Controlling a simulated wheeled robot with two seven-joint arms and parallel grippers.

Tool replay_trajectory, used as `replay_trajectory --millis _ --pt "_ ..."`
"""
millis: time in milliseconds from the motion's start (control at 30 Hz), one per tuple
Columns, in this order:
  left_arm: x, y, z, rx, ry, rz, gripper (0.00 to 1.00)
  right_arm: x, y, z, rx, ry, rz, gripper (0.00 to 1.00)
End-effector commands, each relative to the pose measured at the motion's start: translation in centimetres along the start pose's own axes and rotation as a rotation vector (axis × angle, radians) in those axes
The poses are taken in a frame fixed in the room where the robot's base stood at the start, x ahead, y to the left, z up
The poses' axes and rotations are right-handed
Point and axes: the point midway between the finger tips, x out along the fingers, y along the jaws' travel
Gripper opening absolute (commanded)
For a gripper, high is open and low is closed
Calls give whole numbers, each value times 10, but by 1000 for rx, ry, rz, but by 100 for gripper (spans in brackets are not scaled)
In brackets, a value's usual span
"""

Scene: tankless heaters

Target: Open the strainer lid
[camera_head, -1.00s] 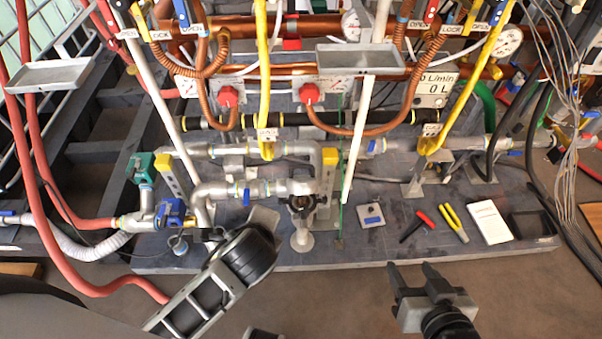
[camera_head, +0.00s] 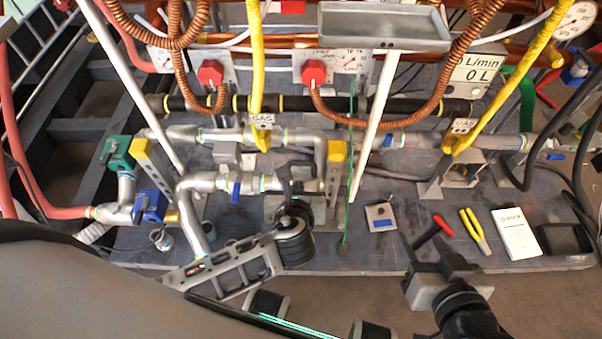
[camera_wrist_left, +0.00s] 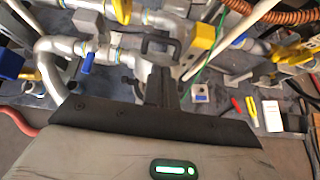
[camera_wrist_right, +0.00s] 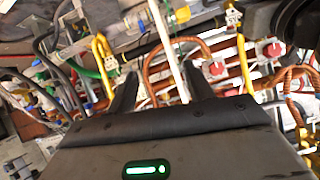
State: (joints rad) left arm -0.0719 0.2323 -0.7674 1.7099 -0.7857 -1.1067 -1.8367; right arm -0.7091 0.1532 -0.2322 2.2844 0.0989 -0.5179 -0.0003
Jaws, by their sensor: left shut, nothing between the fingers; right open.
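The strainer stands at the front end of the silver pipework, left of the post with the yellow block. Its dark top (camera_head: 296,170) is largely hidden by my left wrist and fingers; the lid's exact position cannot be made out. My left gripper (camera_head: 290,188) is shut and empty, right over the strainer. In the left wrist view its black fingers (camera_wrist_left: 160,78) are together, just below a dark loop-shaped piece (camera_wrist_left: 160,44) by the strainer; whether they touch is unclear. My right gripper (camera_head: 428,243) is open and empty, before the board's front edge; its spread fingers show in its wrist view (camera_wrist_right: 163,90).
Red-handled pliers (camera_head: 433,232), a yellow-handled tool (camera_head: 474,230), a white booklet (camera_head: 515,233) and a black tray (camera_head: 563,239) lie right on the board. A small grey plate (camera_head: 381,217) lies nearer the strainer. A white slanted post (camera_head: 372,125) and yellow gas pipes (camera_head: 257,70) rise behind.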

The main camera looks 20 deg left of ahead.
Motion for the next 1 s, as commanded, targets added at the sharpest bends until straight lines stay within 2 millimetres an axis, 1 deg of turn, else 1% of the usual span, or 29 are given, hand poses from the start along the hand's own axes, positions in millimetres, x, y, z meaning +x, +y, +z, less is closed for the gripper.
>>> replay_trajectory --millis 167,267,400,533,700,1000 --pt "24 0 -2 -2 -1 1 0 5 -2 9 5 -8 -15 52" --pt "44 0 -2 -2 -2 1 0 13 -3 18 8 -24 -23 52" --pt "69 0 -2 -2 -1 1 0 29 -3 38 13 -68 -36 52" --pt "86 0 -2 -3 0 1 0 38 -3 48 15 -93 -44 52" --pt "97 0 0 -3 0 -1 0 45 -4 53 16 -111 -53 52" --pt "98 0 0 -3 1 -1 0 45 -5 54 18 -115 -57 52"
